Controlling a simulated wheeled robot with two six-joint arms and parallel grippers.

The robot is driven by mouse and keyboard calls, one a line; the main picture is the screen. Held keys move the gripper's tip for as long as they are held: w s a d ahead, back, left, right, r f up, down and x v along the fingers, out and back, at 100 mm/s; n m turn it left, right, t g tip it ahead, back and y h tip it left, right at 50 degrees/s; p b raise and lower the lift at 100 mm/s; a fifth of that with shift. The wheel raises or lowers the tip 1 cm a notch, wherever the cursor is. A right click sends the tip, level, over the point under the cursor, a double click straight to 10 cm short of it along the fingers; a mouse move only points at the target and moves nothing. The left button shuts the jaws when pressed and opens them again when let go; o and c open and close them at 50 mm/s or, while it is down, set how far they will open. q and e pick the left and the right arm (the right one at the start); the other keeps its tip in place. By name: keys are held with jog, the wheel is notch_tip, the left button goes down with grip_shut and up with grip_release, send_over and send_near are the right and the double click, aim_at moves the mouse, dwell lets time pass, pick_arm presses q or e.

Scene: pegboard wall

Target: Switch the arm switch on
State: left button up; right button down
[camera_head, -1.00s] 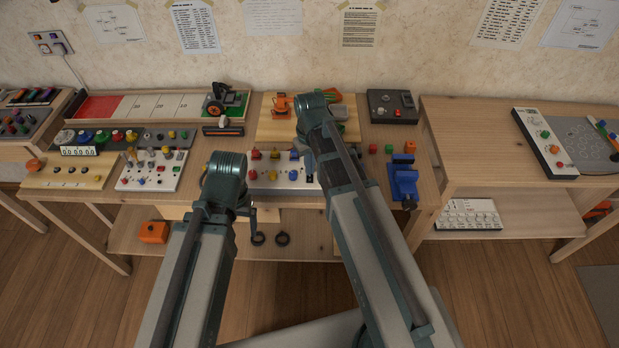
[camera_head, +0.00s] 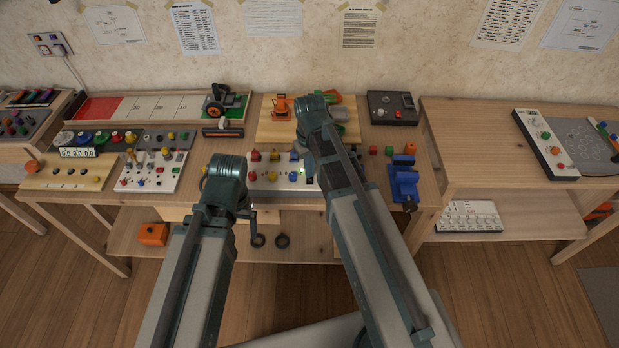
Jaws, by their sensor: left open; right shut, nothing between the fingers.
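A white switch panel (camera_head: 272,186) lies near the front of the middle table, with red, yellow and blue covers along its back and small controls in front. I cannot read its labels or tell which control is the arm switch. A green light (camera_head: 302,173) glows at its right part. My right gripper (camera_head: 309,166) is at the panel's right end, mostly hidden by my own arm; it is shut and empty. I cannot tell whether it touches a control.
A blue vise (camera_head: 404,183) stands right of my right arm, near small red and green blocks. A white board with switches (camera_head: 151,172) lies to the left. A wooden board with an orange device (camera_head: 281,107) and a dark grey box (camera_head: 392,107) stand behind.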

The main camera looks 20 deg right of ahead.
pick_arm(q)
notch_tip(320, 180, up, 7)
jog(key=p, duration=0.6)
jog(key=shift+f, duration=0.2)
pick_arm(e)
notch_tip(320, 180, up, 7)
jog(key=shift+f, duration=0.2)
jog(key=shift+a, duration=0.1)
